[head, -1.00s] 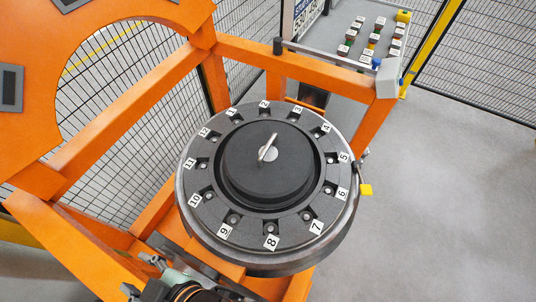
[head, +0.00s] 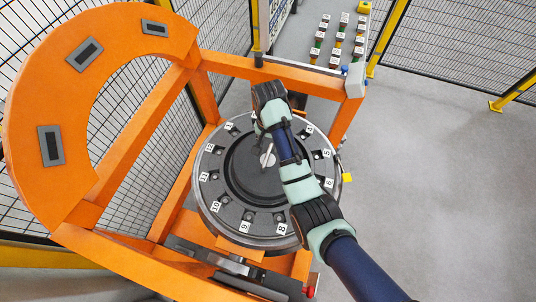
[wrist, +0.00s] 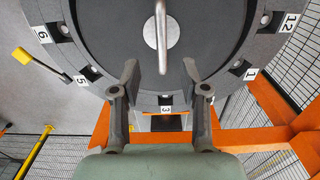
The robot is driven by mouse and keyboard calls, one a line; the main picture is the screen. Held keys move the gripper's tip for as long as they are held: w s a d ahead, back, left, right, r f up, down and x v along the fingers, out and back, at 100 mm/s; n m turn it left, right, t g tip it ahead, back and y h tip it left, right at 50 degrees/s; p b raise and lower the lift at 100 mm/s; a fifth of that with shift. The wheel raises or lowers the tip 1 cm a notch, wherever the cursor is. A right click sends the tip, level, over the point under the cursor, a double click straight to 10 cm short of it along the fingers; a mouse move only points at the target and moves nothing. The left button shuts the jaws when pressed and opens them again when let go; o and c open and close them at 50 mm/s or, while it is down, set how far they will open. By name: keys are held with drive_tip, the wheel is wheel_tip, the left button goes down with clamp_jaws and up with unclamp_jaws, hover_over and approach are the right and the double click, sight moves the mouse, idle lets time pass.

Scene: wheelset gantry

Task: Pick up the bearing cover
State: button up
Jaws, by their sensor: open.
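The bearing cover (head: 242,160) is a dark round disc with a light metal handle at its centre. It sits in the middle of a ring with numbered slots. In the wrist view the cover (wrist: 200,45) fills the top, with its bar handle (wrist: 161,22) upright in the picture. My gripper (wrist: 162,75) is open and empty, its two fingers apart over the cover's edge near slot 3. The handle lies beyond the fingertips, in line with the gap between them. In the head view my arm hides the right part of the cover and ring.
The numbered ring (head: 207,190) rests on an orange frame (head: 120,145). A yellow tab (head: 346,178) sticks out at the ring's right. A rack of small coloured blocks (head: 338,42) stands at the back. Wire fencing (head: 460,55) surrounds the area, with free grey floor at right.

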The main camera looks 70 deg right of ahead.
sight(268, 154)
drive_tip(key=shift+w+a+f, duration=0.1)
drive_tip(key=shift+f, duration=4)
drive_tip(key=shift+f, duration=0.25)
clamp_jaws()
